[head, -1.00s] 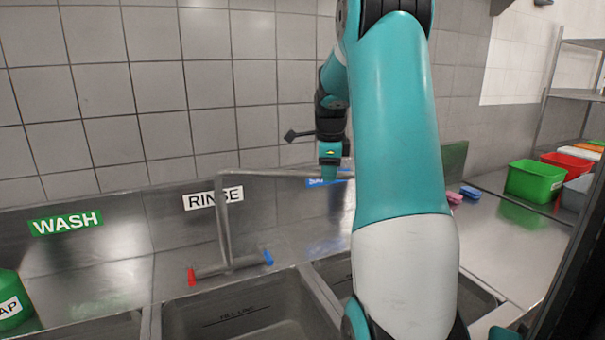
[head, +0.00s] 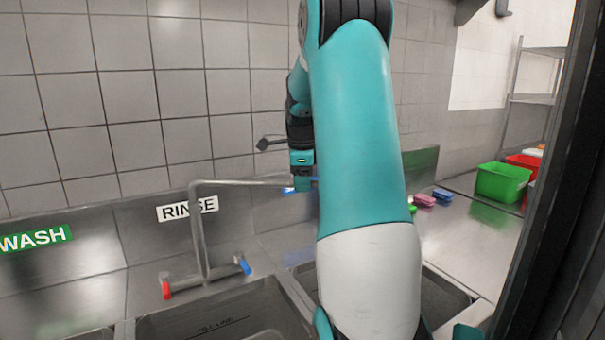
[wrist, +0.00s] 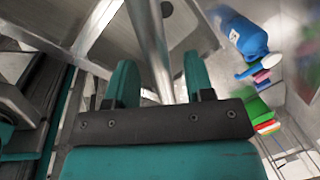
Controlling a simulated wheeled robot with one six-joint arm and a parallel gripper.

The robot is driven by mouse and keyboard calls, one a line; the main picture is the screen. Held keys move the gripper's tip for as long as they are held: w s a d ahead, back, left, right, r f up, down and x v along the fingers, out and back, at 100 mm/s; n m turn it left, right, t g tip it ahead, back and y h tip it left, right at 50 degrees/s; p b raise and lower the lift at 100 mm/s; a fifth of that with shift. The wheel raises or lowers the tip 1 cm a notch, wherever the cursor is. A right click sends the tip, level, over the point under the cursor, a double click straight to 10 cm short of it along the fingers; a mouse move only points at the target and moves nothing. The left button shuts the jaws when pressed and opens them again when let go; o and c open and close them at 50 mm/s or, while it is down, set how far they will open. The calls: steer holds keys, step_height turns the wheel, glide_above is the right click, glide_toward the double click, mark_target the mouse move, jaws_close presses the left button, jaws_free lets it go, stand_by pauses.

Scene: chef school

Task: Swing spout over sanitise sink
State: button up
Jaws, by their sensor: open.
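The tap's grey spout (head: 245,182) runs from an upright pipe between red and blue handles, rightward in the head view to my gripper (head: 302,187). It points toward the sanitise side. In the wrist view the spout (wrist: 154,45) passes between the two teal fingers of my open gripper (wrist: 160,85). I cannot tell whether either finger touches it. The sanitise sink (head: 448,293) is the right-hand basin, partly hidden behind my arm. The blue sanitise label (head: 288,190) is mostly hidden by my gripper.
The rinse basin (head: 220,325) lies below the tap, with the WASH label (head: 35,238) further left. Pink and blue sponges (head: 425,200) and a green tub (head: 502,182) stand on the right counter. A blue bottle (wrist: 240,35) shows in the wrist view. A tiled wall stands behind.

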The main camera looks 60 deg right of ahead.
steer(key=s+a+r+b, duration=0.1)
steer(key=a+r, duration=0.2)
steer(key=r, duration=1.4)
steer(key=shift+s, duration=0.2)
steer(key=w+a+f+n+y, duration=0.15)
steer(key=a+f+n, duration=0.25)
steer(key=a+n, duration=0.45)
steer(key=w+a+f+n+t, duration=0.1)
steer(key=w+a+f+n, duration=0.4)
steer(key=a, duration=0.6)
steer(key=a+f+n+y, duration=0.1)
steer(key=a+f+n, duration=0.2)
steer(key=a+n, duration=0.55)
steer(key=s+a+f+n+g+y, duration=0.1)
steer(key=s+a+f+n+y, duration=0.1)
steer(key=s+a+f+n, duration=0.2)
steer(key=s+a+f+n+g+y+b, duration=0.1)
steer(key=s+a+f+n, duration=0.3)
steer(key=s+a+n, duration=0.7)
steer(key=a+n, duration=0.1)
steer(key=a, duration=0.4)
steer(key=shift+s+y, duration=0.25)
steer(key=shift+y, duration=0.1)
